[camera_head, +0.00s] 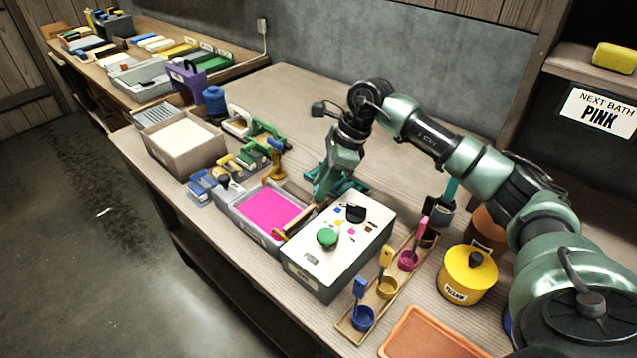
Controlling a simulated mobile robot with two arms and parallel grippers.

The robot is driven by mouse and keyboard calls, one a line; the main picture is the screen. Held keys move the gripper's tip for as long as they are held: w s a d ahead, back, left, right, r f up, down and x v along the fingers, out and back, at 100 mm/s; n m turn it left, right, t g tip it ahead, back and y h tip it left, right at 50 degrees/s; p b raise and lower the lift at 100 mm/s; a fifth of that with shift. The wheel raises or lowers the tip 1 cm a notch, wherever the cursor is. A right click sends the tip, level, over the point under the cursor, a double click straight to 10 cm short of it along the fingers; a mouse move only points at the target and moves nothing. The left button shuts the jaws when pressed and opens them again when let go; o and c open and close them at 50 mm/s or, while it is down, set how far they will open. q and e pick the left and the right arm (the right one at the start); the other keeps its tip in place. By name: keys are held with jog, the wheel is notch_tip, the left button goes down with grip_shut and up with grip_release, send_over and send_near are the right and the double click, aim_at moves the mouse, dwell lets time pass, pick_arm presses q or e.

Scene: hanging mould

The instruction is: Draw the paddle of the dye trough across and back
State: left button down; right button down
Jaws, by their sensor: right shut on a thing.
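The dye trough (237,221) is a grey open box on the bench, filled with bright pink dye (268,209). The paddle (298,222) shows as a tan wooden bar along the trough's right side, close to the white control box. My right gripper (319,196) reaches down from the right and is shut on the paddle's far part. The gripper hides the exact grasp, and how deep the paddle sits in the dye is not clear. My left gripper is out of view.
The white control box (317,269) with a green knob stands right of the trough. A wooden tray (349,330) of coloured cups and a yellow pot (467,274) lie further right. A beige bin (187,162) and several small tools crowd the left. The bench behind is clearer.

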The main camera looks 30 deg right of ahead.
jog(key=shift+s+f, duration=0.15)
jog(key=c, duration=1.5)
grip_release()
jog(key=o, duration=0.3)
jog(key=shift+d, duration=0.1)
jog(key=shift+r, duration=0.25)
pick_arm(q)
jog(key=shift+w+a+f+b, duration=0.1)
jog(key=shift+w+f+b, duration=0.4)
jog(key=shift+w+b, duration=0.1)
pick_arm(e)
jog(key=v, duration=0.7)
jog(key=shift+s+d+r, duration=0.15)
jog(key=shift+s+r, duration=0.05)
jog(key=shift+r, duration=0.05)
